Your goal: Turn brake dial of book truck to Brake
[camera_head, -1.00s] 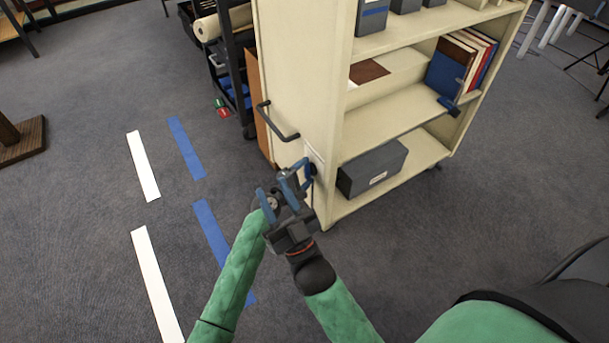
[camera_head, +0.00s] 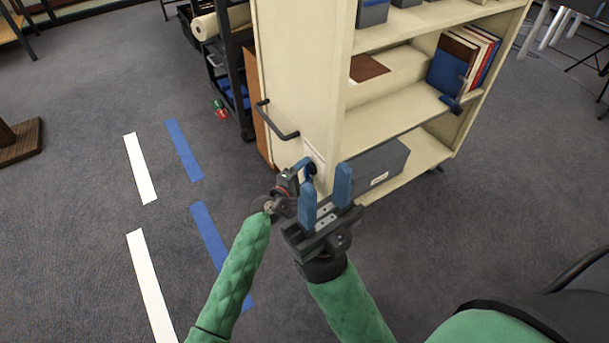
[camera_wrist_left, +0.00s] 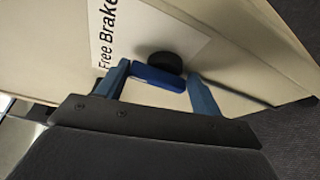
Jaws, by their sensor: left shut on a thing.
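The cream book truck (camera_head: 300,75) stands ahead. Its brake dial (camera_head: 311,169) sits low on the near end panel, mostly hidden in the head view. In the left wrist view the dial is a black knob (camera_wrist_left: 165,61) with a blue bar (camera_wrist_left: 158,78), beside a white label (camera_wrist_left: 120,40) reading "Free Brake". My left gripper (camera_head: 303,168) is at the dial; in its wrist view the two blue fingers (camera_wrist_left: 158,84) lie at either end of the blue bar, shut on it. My right gripper (camera_head: 326,192) is open and empty, to the right of the left one, in front of the truck's lower corner.
A black handle (camera_head: 277,122) juts from the end panel above the dial. The truck's shelves hold books (camera_head: 464,65) and a grey box (camera_head: 375,168). A dark cart (camera_head: 235,75) stands behind left. White (camera_head: 140,168) and blue (camera_head: 184,150) tape strips mark the open carpet at left.

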